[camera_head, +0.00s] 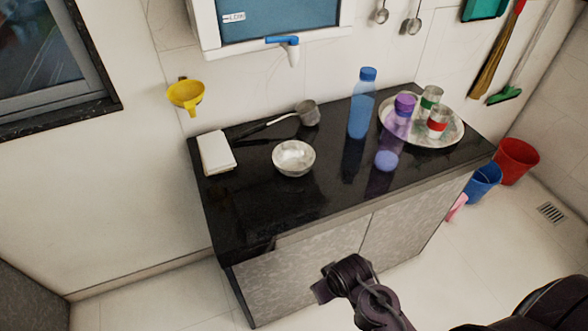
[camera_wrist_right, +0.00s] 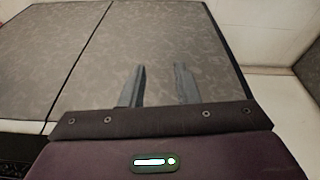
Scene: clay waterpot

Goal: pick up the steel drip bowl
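My right arm (camera_head: 352,275) comes in from the lower right, in front of the counter, well apart from the bowl. In the right wrist view my right gripper (camera_wrist_right: 158,80) has its two fingers apart with nothing between them. It faces the grey cabinet doors (camera_wrist_right: 165,40), and the bowl is not in that view. My left gripper is not in view.
Behind the bowl lies a long-handled dipper (camera_head: 308,112). A white box (camera_head: 216,152) lies to its left. The counter in front of the bowl is clear.

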